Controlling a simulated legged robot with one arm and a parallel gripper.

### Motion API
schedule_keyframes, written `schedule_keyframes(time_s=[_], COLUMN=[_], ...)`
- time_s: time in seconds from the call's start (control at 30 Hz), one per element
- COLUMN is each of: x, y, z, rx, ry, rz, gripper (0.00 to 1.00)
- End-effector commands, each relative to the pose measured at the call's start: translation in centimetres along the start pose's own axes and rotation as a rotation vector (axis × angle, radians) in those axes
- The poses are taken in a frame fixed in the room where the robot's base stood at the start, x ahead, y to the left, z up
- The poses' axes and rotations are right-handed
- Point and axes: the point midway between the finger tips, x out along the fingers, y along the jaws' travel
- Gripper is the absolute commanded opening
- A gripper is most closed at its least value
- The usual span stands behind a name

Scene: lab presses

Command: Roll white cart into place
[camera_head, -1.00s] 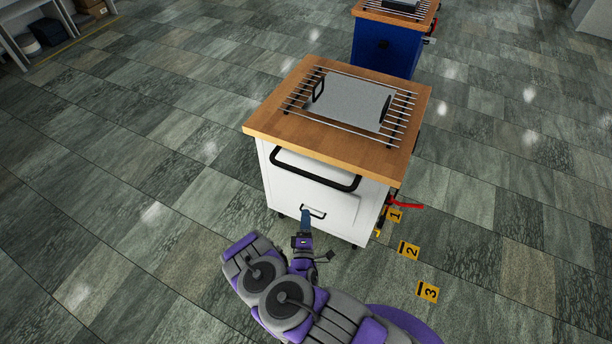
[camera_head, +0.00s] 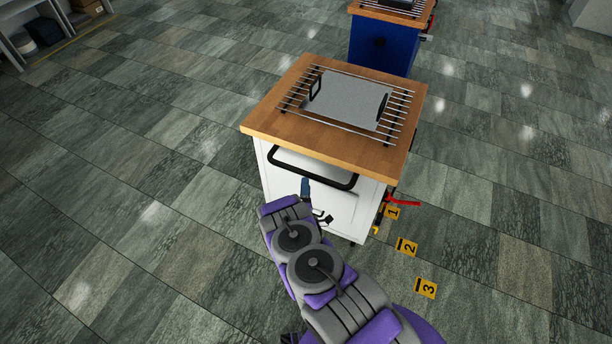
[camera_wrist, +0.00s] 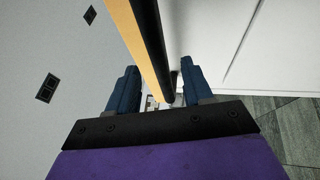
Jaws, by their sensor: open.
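The white cart (camera_head: 279,183) stands upright in the head view, with a wooden top (camera_head: 278,122) and a black bar handle (camera_head: 345,184) across its upper front. My gripper (camera_head: 305,187) is at the cart's front, just below the handle's middle, with my arm partly hiding the lower front. In the wrist view, my gripper (camera_wrist: 160,72) is open, with its blue fingers apart. The black handle (camera_wrist: 150,35) runs into the space between the fingers, and the wood edge and white front (camera_wrist: 225,45) flank it. I cannot tell whether anything touches.
A blue cart (camera_head: 383,45) with a wooden top stands behind. Yellow floor labels 1 (camera_head: 392,212), 2 (camera_head: 406,247) and 3 (camera_head: 426,288) lie to the right, by a red piece (camera_head: 403,201) at the cart's side. The floor to the left is clear.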

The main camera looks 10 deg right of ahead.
Motion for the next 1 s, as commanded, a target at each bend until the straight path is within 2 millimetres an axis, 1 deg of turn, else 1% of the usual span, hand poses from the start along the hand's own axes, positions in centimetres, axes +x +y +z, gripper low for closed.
schedule_keyframes(time_s=[0.03,0.1,0.2,0.3,0.5,0.73,0.77,1.0], x=[1.1,2.4,3.8,4.7,5.6,5.6,5.6,5.6], y=[0.0,0.1,0.1,0.0,0.0,0.0,0.0,0.0], z=[0.1,0.1,0.1,0.0,0.0,0.0,0.0,0.0], rx=[0.003,0.004,0.003,0.002,0.000,0.000,0.000,0.000], ry=[-0.005,-0.005,-0.004,-0.002,-0.001,-0.001,-0.001,-0.001], rz=[0.003,0.004,0.005,-0.001,-0.001,-0.001,-0.001,-0.001], gripper=[0.51,0.51,0.51,0.51,0.51,0.51,0.49,0.26])
